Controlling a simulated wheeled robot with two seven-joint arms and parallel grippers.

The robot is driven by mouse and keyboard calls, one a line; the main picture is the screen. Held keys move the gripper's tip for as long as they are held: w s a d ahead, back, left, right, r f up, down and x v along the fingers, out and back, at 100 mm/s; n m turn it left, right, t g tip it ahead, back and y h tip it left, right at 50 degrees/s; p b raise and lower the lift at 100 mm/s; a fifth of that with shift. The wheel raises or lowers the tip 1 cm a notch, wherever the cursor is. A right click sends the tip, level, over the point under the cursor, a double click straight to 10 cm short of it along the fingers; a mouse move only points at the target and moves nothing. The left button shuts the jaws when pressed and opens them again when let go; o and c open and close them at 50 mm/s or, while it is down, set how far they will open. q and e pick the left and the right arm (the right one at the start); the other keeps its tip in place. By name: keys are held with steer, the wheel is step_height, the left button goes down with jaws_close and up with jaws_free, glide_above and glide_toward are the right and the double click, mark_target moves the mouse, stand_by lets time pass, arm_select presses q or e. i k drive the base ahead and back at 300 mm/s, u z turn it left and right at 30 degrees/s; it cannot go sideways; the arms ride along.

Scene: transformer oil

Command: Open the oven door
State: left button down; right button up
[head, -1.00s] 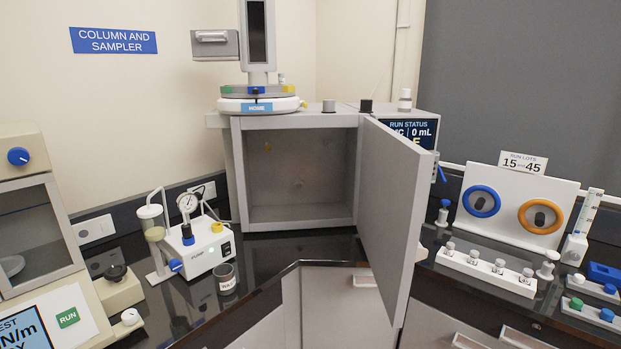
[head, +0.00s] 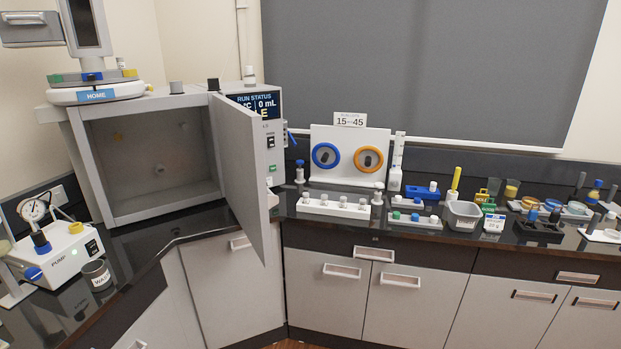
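The oven (head: 93,150) is a grey box on the corner of the dark counter at the left of the head view. Its door (head: 240,170) stands wide open, swung out to the right and jutting past the counter's front edge. The empty-looking grey chamber (head: 150,155) shows inside. The door partly covers the panel with the run status screen (head: 265,104). Neither of my grippers is in view.
A pump unit (head: 62,250) and a waste cup (head: 97,274) stand left of the oven. A white vial rack (head: 333,207), a panel with blue and orange rings (head: 347,157) and a grey bin (head: 461,216) stand along the right counter. Drawers and cabinets (head: 410,295) lie below.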

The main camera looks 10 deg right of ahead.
mark_target(239, 131)
steer(key=z, duration=0.7)
steer(key=k, duration=0.95)
steer(key=z, duration=0.75)
steer(key=i, duration=1.5)
steer(key=u, duration=0.65)
steer(key=i, duration=1.25)
steer(key=u, duration=1.65)
steer(key=i, duration=0.6)
steer(key=u, duration=1.5)
steer(key=k, duration=1)
steer(key=z, duration=1.55)
